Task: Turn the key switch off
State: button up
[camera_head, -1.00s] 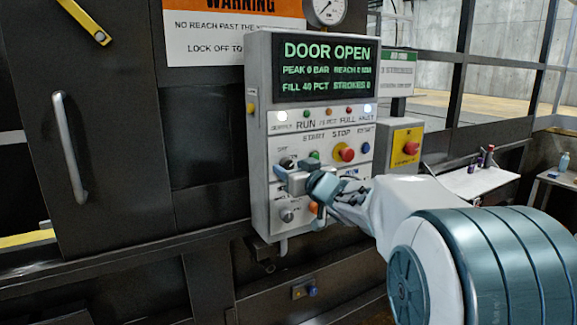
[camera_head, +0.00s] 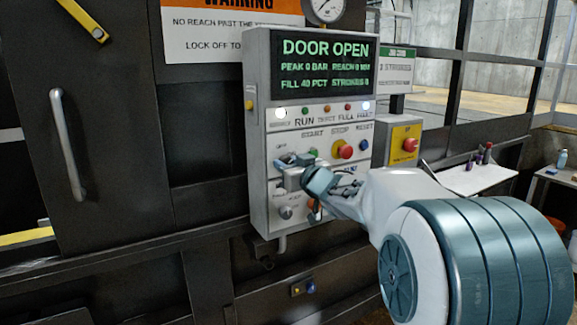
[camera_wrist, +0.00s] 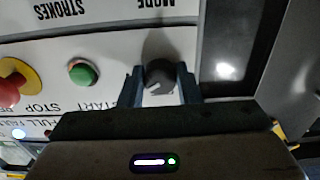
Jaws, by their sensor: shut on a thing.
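The key switch (camera_wrist: 159,75) shows in the wrist view as a round dark knob with a pale pointer mark. It sits on the white control panel (camera_head: 258,190), at the upper left of the button area in the head view. My gripper (camera_head: 287,164) is at the panel, and its two fingers (camera_wrist: 160,88) stand on either side of the knob, shut on it. In the head view the fingers hide the switch. The small label above it is too blurred to read surely.
The green start button (camera_wrist: 83,72) is close beside the fingers. The red stop button (camera_head: 346,151) and blue reset button (camera_head: 364,145) are farther right. Another knob (camera_head: 286,212) is below. The display (camera_head: 325,67) reads DOOR OPEN. A red emergency button (camera_head: 410,145) is at the right.

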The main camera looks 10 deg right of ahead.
jog(key=n+b, duration=0.5)
jog(key=n, duration=0.6)
jog(key=shift+b, duration=0.4)
jog(key=shift+n, duration=0.4)
jog(key=o, duration=1)
jog(key=shift+c, duration=0.2)
jog(key=shift+s+d, duration=0.1)
